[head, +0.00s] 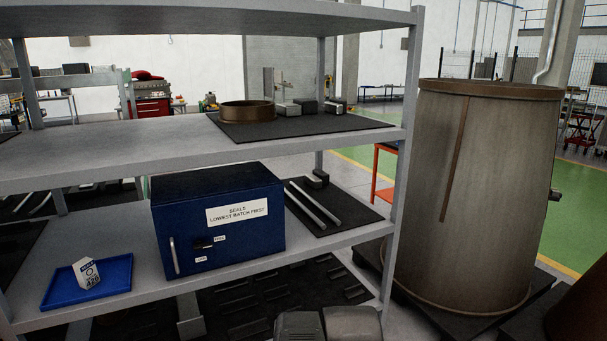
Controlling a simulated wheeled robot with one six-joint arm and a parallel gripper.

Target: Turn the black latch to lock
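The black latch (203,243) is on the front of a blue cabinet (180,225), right of the pale vertical handle (173,255). The latch looks roughly level, with its long end toward the small white label (219,238) on its right. A second small label (201,259) sits below the latch; both labels are too small to read surely. The cabinet door looks shut. Rounded grey parts of my arm show at the bottom edge, apart from the cabinet. My gripper's fingers are not in view.
A large metal drum (480,190) stands right of the rack.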

